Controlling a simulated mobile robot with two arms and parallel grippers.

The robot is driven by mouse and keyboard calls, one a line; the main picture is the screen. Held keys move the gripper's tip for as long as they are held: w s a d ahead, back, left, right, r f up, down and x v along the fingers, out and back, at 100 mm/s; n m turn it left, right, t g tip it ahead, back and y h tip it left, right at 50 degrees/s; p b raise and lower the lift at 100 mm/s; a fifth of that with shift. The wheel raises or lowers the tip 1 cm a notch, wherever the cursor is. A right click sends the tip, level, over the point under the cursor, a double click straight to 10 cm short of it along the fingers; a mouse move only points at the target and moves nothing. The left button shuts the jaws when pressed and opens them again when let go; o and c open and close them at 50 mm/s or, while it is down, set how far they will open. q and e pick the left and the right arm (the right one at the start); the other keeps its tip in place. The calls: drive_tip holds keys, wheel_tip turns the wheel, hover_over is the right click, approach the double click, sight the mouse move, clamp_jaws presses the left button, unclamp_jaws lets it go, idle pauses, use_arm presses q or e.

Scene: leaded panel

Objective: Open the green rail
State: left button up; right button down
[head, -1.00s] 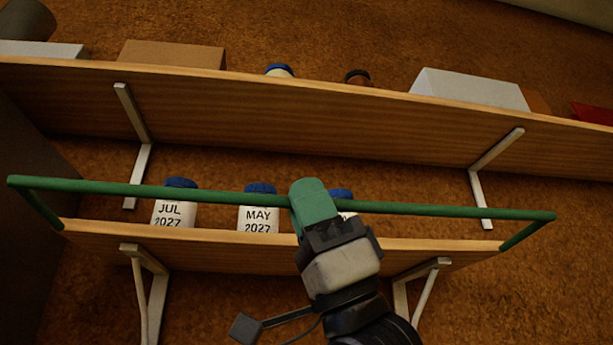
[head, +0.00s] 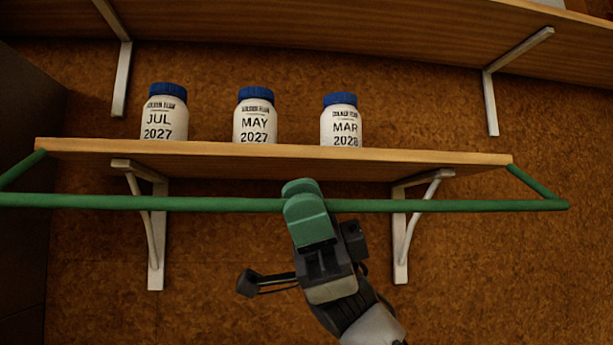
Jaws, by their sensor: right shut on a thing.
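The green rail (head: 430,206) runs across the head view, in front of and below the edge of the lower shelf (head: 270,151). Its side arms reach back to the shelf's two ends. My right gripper (head: 303,203) is shut on the rail near its middle, and its green fingers cover a short part of the bar. My left gripper is not in view.
Three white jars with blue lids stand on the lower shelf: JUL 2027 (head: 164,116), MAY 2027 (head: 254,118) and MAR 2028 (head: 341,122). An upper shelf (head: 300,32) crosses above them. White brackets (head: 157,235) support the lower shelf. The space above the jars is clear.

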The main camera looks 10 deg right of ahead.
drive_tip(key=shift+w+f, duration=0.3)
drive_tip(key=shift+f, duration=0.05)
drive_tip(key=shift+w+f, duration=0.1)
idle(0.3)
drive_tip(key=c, duration=1.1)
unclamp_jaws()
drive_tip(key=shift+c, duration=0.2)
drive_tip(key=w+d+f+p, duration=0.3)
drive_tip(key=w+d+p, duration=0.5)
drive_tip(key=w, duration=0.5)
drive_tip(key=shift+d+f+p, duration=0.15)
drive_tip(key=shift+f+p, duration=0.1)
drive_tip(key=shift+p, duration=0.25)
